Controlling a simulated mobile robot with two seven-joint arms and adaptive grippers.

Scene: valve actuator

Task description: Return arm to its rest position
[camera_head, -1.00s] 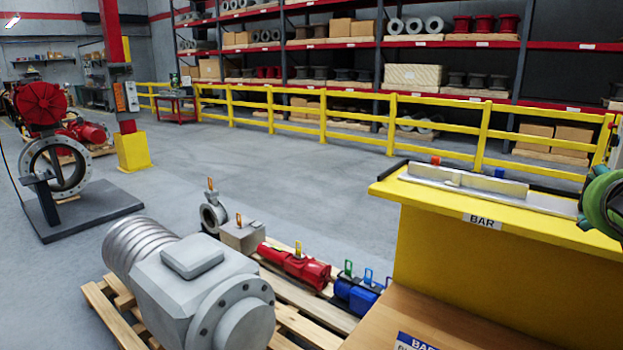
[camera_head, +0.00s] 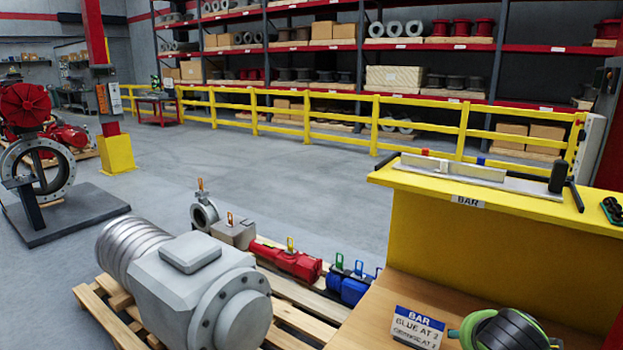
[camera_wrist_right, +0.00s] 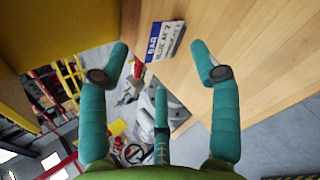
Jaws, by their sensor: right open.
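My right arm, green and black, shows at the lower right of the head view, over the wooden bench (camera_head: 408,292) and beside the blue and white BAR sign (camera_head: 412,328). Its fingertips are not clear there. In the right wrist view, my right gripper (camera_wrist_right: 160,77) has its teal fingers spread apart with nothing between them. The BAR sign (camera_wrist_right: 165,41) and bench top (camera_wrist_right: 240,70) lie beyond the fingers. My left gripper is not in view.
A yellow raised shelf (camera_head: 480,255) carries a metal bar fixture (camera_head: 455,168) and an upright black cylinder (camera_head: 558,177). Left of the bench, a pallet holds a large grey actuator (camera_head: 190,285), a red actuator (camera_head: 290,262) and a blue one (camera_head: 350,285). Open floor lies behind.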

